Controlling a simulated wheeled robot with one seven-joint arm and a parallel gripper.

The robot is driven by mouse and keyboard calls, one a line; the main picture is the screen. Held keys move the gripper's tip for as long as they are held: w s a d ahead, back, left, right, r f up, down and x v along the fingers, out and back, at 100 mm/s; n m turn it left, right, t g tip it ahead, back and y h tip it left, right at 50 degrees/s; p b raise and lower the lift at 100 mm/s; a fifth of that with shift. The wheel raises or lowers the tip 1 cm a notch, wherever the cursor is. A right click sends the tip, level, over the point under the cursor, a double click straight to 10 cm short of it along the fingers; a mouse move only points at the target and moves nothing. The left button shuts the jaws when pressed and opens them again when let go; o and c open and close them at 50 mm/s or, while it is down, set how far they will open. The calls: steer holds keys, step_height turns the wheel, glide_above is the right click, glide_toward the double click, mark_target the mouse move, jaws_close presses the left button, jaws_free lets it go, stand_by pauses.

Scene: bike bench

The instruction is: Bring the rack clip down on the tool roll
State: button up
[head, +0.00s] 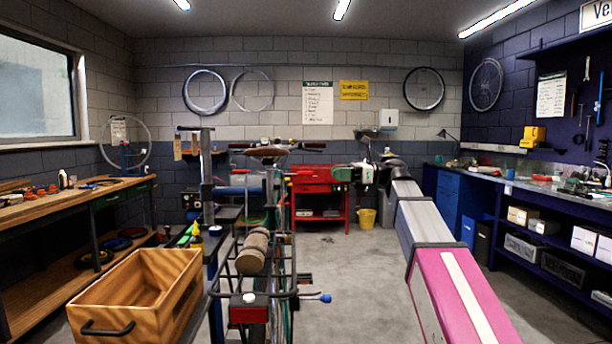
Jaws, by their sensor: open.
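The tool roll (252,254) is a tan, rolled bundle lying on the black rear rack of the bike, near the picture's middle. Black bars of the rack surround it. My pink and grey arm reaches in from the lower right.
An open wooden box (140,290) stands left of the rack. A repair stand (208,185) rises beside the bike.

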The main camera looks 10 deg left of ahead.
mark_target(306, 174)
steer(key=x, duration=1)
steer(key=shift+a, duration=0.15)
steer(key=shift+f, duration=0.1)
steer(key=shift+c, duration=0.2)
jaws_close()
